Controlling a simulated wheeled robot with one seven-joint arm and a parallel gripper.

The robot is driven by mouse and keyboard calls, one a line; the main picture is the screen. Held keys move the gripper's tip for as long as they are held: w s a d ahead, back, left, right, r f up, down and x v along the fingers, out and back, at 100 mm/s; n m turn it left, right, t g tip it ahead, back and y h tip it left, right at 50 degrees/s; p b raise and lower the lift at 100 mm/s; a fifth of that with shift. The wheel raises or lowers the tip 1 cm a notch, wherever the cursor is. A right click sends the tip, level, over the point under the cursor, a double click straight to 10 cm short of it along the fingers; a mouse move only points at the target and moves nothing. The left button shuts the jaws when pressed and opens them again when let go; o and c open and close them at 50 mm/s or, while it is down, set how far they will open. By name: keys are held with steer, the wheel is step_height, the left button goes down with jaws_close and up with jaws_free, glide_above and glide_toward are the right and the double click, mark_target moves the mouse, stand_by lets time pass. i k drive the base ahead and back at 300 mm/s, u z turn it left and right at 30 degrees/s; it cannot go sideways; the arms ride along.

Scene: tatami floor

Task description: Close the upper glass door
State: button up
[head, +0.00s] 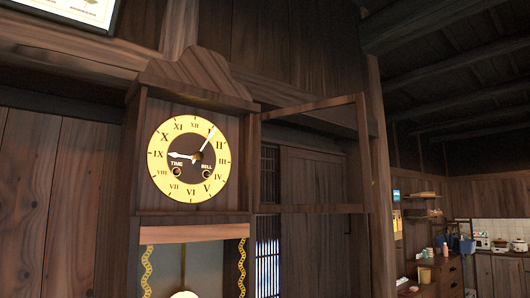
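A tall wooden pendulum clock (195,90) stands in the head view, left of the middle. Its round cream dial (160,158) with Roman numerals and a dark centre is uncovered. The upper glass door (363,150) is a wooden frame standing open, swung out to the right of the dial from the right side of the case. The wall behind shows through its pane. Below the dial is a wooden rail (195,233) above the lower section, where a pendulum bob (184,294) and gold wavy trim show. My gripper is not in view.
A plank wall (50,200) lies left of the clock, with a framed picture (75,12) above. A wooden post (380,200) stands behind the open door. A kitchen area with a counter and shelves (423,214) is far right.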

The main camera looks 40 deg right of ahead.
mark_target(367, 206)
steer(key=u, duration=3.15)
steer(key=k, duration=2.05)
steer(key=z, duration=0.9)
steer(key=k, duration=0.55)
steer(key=z, duration=0.4)
